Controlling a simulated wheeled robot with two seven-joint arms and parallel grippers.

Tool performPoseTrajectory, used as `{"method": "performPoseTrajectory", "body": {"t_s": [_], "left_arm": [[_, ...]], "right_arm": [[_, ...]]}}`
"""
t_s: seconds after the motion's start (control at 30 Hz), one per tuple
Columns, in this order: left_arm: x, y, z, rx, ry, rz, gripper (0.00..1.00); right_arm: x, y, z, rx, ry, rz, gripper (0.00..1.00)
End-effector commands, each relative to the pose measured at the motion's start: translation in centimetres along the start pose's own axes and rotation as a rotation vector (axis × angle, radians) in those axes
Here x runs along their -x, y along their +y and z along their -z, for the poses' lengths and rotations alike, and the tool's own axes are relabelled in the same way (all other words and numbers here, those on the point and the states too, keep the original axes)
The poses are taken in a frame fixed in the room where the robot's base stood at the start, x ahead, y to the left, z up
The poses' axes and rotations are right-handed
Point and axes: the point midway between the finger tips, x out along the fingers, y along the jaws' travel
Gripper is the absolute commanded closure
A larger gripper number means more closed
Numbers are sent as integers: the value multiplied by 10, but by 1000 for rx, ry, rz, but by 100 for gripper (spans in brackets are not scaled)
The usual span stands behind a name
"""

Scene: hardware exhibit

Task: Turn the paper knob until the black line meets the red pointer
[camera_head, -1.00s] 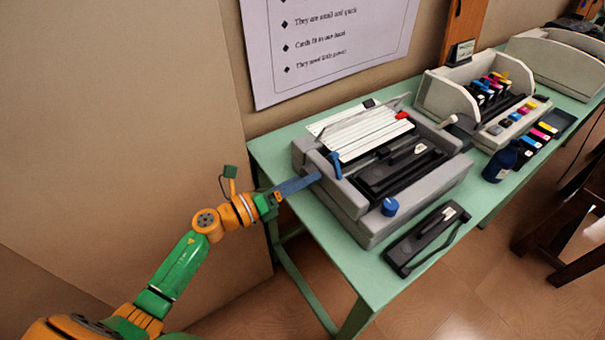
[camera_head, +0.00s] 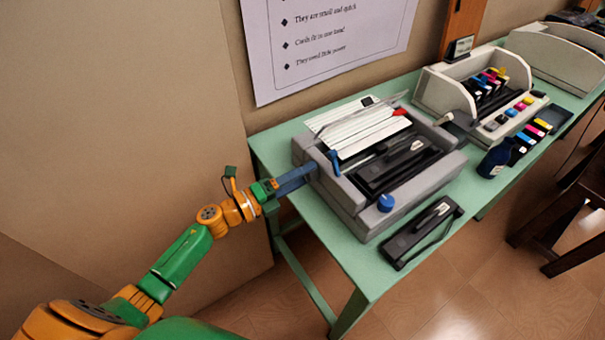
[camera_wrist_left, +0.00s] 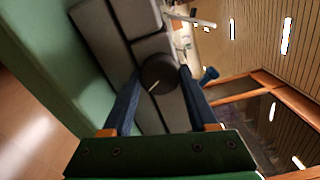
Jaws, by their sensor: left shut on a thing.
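The grey printer (camera_head: 352,206) stands on the green table, with striped white paper (camera_head: 362,132) on top. The paper knob (camera_wrist_left: 158,74) is a dark round disc on the printer's side in the left wrist view, with a short pale line on its face. My left gripper (camera_head: 308,172) reaches the printer's left side; in the left wrist view its blue fingers (camera_wrist_left: 160,78) are shut on the knob, one on each side. The knob is hidden in the head view. I see no red pointer beside the knob; a small red piece (camera_head: 400,111) sits behind the paper's right end. My right gripper is out of view.
A blue lever (camera_head: 334,162) stands close to my left gripper, and a blue button (camera_head: 386,202) is at the printer's front. A black device (camera_head: 420,234) lies in front.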

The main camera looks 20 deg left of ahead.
Motion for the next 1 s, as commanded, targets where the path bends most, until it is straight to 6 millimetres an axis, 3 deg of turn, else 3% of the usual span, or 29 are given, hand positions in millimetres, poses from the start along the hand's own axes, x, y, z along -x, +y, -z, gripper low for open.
{"method": "performPoseTrajectory", "body": {"t_s": [0.4, 0.43, 0.53, 0.83, 1.0], "left_arm": [[0, 1, 0, 5, 0, -2, 97], [0, 1, 0, 5, 0, -2, 36], [0, 1, 0, 5, 0, -1, 11], [3, 1, 0, 4, 0, -1, 11], [36, 4, 1, 5, 2, -5, 11]], "right_arm": [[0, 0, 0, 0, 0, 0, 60], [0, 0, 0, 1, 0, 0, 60], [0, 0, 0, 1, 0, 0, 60], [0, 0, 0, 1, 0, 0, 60], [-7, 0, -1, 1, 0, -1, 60]]}}
